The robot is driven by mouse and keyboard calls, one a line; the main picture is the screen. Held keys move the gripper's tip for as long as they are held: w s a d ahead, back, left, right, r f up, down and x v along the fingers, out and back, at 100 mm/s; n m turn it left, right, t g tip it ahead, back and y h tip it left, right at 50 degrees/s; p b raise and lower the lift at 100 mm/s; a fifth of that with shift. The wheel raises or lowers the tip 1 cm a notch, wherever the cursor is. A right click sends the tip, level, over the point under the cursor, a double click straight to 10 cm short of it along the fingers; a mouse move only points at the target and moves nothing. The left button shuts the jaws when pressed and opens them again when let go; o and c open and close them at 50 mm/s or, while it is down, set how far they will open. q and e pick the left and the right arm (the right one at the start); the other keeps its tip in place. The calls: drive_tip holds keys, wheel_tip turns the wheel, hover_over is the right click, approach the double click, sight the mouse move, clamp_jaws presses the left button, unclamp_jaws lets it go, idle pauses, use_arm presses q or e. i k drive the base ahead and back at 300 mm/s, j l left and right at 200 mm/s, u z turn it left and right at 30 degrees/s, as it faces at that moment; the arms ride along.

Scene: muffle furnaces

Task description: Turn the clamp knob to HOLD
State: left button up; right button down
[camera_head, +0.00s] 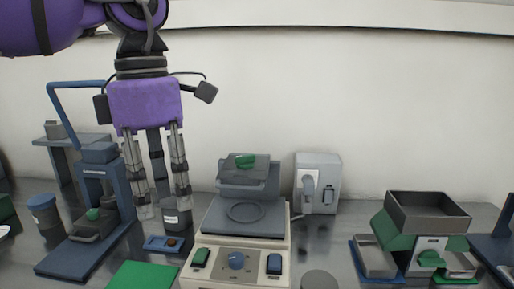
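A beige device (210,237) stands at the front centre. I cannot read any HOLD marking, and cannot tell for sure that this knob is the clamp knob. My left gripper (163,203) hangs fingers down, left of and above the device, clear of the knob. Its fingers are spread apart with nothing between them. My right gripper is not in view.
A small blue box (160,244) and a green mat (142,275) lie nearer the device. A grey box (327,165) stands behind it. A green machine with a hopper (428,199) is at the right.

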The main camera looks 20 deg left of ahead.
sight(245, 162)
drive_tip(key=i, duration=1.15)
